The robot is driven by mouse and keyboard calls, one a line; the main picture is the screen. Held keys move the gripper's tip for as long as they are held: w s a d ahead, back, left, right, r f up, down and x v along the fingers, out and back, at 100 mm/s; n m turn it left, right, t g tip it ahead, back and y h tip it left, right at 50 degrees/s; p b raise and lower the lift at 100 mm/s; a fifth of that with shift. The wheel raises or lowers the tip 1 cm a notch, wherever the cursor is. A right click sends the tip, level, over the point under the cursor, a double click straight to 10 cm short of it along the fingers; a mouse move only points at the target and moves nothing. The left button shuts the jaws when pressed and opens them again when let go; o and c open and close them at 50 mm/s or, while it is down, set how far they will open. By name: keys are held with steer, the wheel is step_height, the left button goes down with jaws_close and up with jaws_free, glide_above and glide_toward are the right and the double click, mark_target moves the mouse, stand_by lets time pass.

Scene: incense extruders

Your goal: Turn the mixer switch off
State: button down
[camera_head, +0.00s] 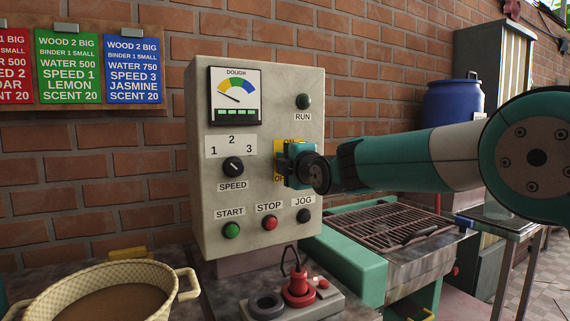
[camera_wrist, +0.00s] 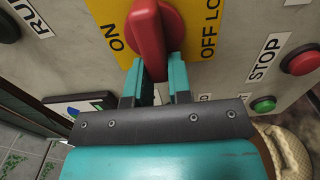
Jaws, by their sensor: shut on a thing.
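The mixer switch has a red handle (camera_wrist: 148,40) on a yellow plate, seen in the wrist view. ON is printed to the left of the handle and OFF to the right. The handle lies between the two labels in that view; I cannot tell its exact setting. My gripper (camera_wrist: 155,80) has its two teal fingers on either side of the handle, shut on it. In the head view my gripper (camera_head: 291,165) covers the red handle, and only edges of the yellow plate (camera_head: 279,161) show on the grey control box (camera_head: 262,85).
The box carries a dough gauge (camera_head: 236,95), a speed knob (camera_head: 233,167), and RUN (camera_head: 303,102), START (camera_head: 231,230), STOP (camera_head: 270,223) and JOG (camera_head: 303,216) buttons. A woven basket (camera_head: 40,294) stands front left. A grill-topped machine (camera_head: 375,225) stands right.

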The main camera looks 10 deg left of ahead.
steer(key=shift+a+f, duration=0.1)
steer(key=c, duration=1)
jaws_free()
steer(key=shift+c, duration=0.2)
steer(key=shift+s, duration=0.1)
steer(key=b+v, duration=0.3)
steer(key=v, duration=1.4)
steer(key=shift+d, duration=0.25)
steer(key=shift+s, duration=0.15)
